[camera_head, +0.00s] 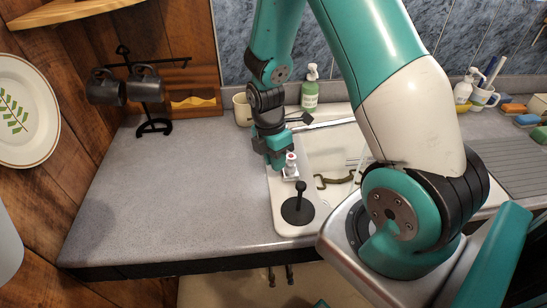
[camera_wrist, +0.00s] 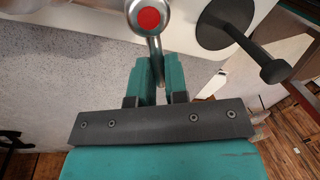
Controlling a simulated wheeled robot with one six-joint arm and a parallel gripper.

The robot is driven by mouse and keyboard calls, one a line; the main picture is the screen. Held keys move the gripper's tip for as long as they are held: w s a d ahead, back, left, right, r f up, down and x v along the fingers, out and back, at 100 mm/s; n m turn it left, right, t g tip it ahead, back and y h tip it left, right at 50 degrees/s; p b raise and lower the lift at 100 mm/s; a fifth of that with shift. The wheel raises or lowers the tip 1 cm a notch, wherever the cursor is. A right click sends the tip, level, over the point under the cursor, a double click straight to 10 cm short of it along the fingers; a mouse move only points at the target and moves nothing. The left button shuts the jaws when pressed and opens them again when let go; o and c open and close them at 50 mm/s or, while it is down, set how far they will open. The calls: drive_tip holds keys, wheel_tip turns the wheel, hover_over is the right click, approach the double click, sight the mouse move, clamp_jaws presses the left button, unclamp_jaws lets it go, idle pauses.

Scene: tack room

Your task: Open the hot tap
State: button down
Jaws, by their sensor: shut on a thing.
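The hot tap (camera_head: 291,163) is a small metal tap with a red dot on its top, standing on the white sink ledge. In the wrist view its round red-marked head (camera_wrist: 148,18) is at the top, and a thin metal lever (camera_wrist: 155,46) runs from it toward my gripper. My gripper (camera_wrist: 158,72) is shut on this lever, with one teal finger on each side. In the head view my gripper (camera_head: 278,164) is just left of the tap's head and touches it. The contact itself is partly hidden there.
A black disc with an upright knobbed rod (camera_head: 298,210) stands close in front of the tap. The white sink (camera_head: 340,165) lies to the right, partly behind my arm.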

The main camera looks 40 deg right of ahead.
drive_tip(key=shift+s+n, duration=0.4)
drive_tip(key=shift+n, duration=0.7)
drive_tip(key=shift+r, duration=0.1)
drive_tip(key=c, duration=1.1)
unclamp_jaws()
drive_tip(key=shift+s, duration=0.1)
drive_tip(key=shift+c, duration=0.2)
drive_tip(key=w+r+b, duration=0.2)
drive_tip(key=w+r, duration=0.1)
drive_tip(key=r, duration=1.4)
drive_tip(key=shift+w+a+b, duration=0.15)
drive_tip(key=shift+a+b, duration=0.15)
drive_tip(key=s+a+m+t+y+b, duration=0.2)
drive_tip(key=s+a+m+y+b, duration=0.2)
drive_tip(key=s+a+m, duration=0.8)
drive_tip(key=s+a, duration=0.4)
drive_tip(key=a, duration=0.3)
drive_tip(key=shift+s+m, duration=0.2)
drive_tip(key=shift+m, duration=0.2)
